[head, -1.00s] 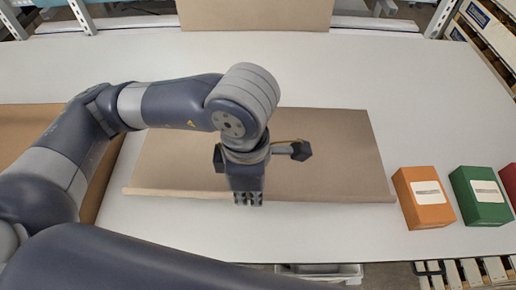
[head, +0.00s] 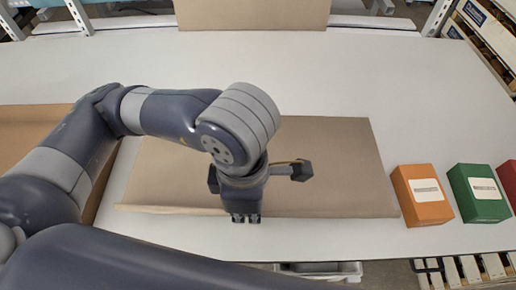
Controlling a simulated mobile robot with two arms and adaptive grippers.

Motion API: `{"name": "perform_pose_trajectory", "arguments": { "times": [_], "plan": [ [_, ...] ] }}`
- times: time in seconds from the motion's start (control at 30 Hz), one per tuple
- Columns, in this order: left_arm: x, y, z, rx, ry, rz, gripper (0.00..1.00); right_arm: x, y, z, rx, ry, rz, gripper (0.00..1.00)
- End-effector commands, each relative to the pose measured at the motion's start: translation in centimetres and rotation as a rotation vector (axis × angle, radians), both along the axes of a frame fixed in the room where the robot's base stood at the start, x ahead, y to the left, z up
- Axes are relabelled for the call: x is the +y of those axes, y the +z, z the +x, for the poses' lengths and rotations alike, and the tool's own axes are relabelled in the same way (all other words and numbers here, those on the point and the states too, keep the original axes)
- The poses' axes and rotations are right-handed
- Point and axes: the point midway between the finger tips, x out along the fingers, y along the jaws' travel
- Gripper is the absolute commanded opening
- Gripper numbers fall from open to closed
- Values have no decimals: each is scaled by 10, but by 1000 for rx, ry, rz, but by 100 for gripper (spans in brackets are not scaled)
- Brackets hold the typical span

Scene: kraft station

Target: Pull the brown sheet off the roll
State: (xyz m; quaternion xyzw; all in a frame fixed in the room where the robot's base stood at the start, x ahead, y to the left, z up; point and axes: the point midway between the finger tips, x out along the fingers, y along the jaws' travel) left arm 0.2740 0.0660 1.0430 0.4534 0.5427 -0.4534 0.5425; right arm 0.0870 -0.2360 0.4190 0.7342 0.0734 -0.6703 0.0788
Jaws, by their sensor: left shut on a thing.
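The brown sheet (head: 340,165) lies flat on the white table, with its front edge slightly raised or curled. My left gripper (head: 246,218) is at the middle of that front edge, pointing down, shut on the sheet. My gripper and wrist hide part of the sheet. A brown panel of similar paper (head: 255,12) shows at the back, cut off by the top of the view. Bare table lies between it and the sheet. I cannot make out the roll itself. My right gripper is not in view.
An orange box (head: 422,205), a green box (head: 479,205) and a partly cut-off red box (head: 508,180) stand to the right. The orange box is close to the sheet's right edge. An open brown carton (head: 35,125) is at the left. The table (head: 390,75) is clear behind.

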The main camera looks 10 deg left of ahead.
Motion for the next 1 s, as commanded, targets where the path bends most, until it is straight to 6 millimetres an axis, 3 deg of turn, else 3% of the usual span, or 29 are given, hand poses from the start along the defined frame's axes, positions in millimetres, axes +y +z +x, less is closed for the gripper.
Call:
{"name": "perform_pose_trajectory", "arguments": {
  "times": [0.27,1.0],
  "plan": [
    [0,1,0,0,0,0,0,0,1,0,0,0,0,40],
    [-4,50,-19,0,-1,-1,0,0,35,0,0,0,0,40]
  ]
}}
